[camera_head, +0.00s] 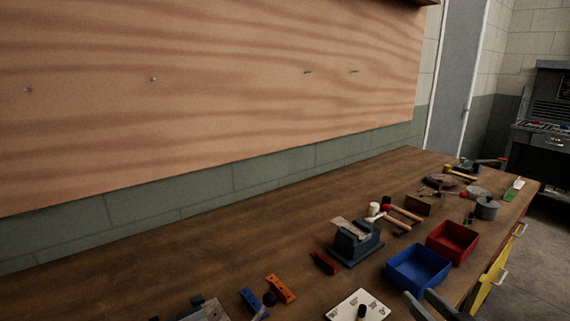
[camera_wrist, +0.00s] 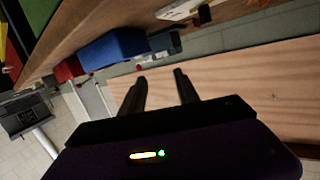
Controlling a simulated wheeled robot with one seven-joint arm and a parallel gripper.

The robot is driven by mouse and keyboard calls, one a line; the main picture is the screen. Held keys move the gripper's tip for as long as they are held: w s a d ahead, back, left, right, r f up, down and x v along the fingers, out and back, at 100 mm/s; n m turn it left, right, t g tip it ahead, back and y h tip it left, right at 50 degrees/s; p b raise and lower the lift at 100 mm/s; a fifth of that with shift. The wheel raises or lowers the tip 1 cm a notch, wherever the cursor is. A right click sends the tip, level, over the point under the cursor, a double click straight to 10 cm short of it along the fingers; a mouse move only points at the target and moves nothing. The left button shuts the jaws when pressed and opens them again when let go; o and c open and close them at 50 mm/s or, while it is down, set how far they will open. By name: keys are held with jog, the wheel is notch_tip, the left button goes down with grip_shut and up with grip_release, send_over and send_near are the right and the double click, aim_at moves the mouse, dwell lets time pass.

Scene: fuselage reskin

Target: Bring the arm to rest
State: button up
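My gripper (camera_wrist: 160,82) shows in the wrist view with its two dark fingers apart and nothing between them. In the head view, dark parts of my gripper (camera_head: 432,306) show at the bottom edge, in front of the bench and right of the white card; its fingertips are near the blue bin. The wrist view is tilted, with the bench at the upper left and the wood panel at the right. The rest of my arm is out of view.
The wooden bench (camera_head: 150,268) holds a blue bin (camera_head: 418,268), a red bin (camera_head: 452,241), a vise (camera_head: 356,243), a white card (camera_head: 352,305) and several hand tools. A yellow drawer front (camera_head: 492,275) is at the right. A wood panel (camera_head: 220,90) hangs behind. Floor is open at right.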

jog(key=s+a+f+h, duration=0.1)
jog(key=s+a+f, duration=0.2)
jog(key=s, duration=1.7)
jog(key=s+a+f+m+g+h, duration=0.1)
jog(key=s+a+f, duration=0.2)
jog(key=s, duration=1.7)
jog(key=shift+s+a+f+h, duration=0.15)
jog(key=shift+s+a+h, duration=0.2)
jog(key=shift+a, duration=0.75)
